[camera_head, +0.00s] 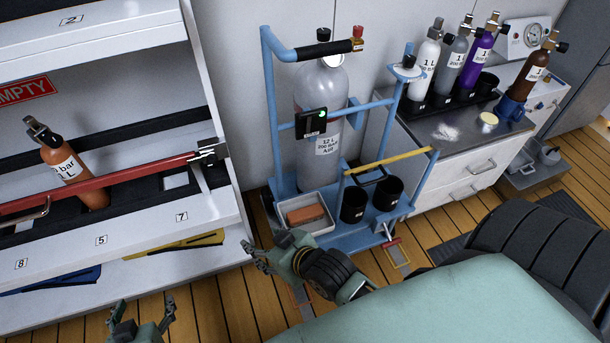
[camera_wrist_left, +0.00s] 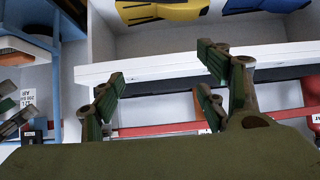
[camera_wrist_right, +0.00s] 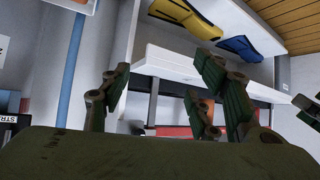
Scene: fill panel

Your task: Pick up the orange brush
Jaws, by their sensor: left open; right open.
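The orange brush appears as an orange-brown block (camera_head: 305,215) lying in a white tray (camera_head: 322,228) on the blue cart; only its top and side show. My right gripper (camera_head: 268,250) is open and empty, in front of and left of the tray, apart from the brush. Its spread fingers also show in the right wrist view (camera_wrist_right: 158,80). My left gripper (camera_head: 142,312) is open and empty at the bottom left of the head view, further from the tray. Its fingers are spread in the left wrist view (camera_wrist_left: 160,80).
The blue cart (camera_head: 370,238) carries a big grey cylinder (camera_head: 320,95) and two black cups (camera_head: 354,204). A white shelf (camera_head: 150,215) with a red bar (camera_head: 110,180) and an orange bottle (camera_head: 75,175) stands left. A counter with several bottles stands right. Wooden floor lies between.

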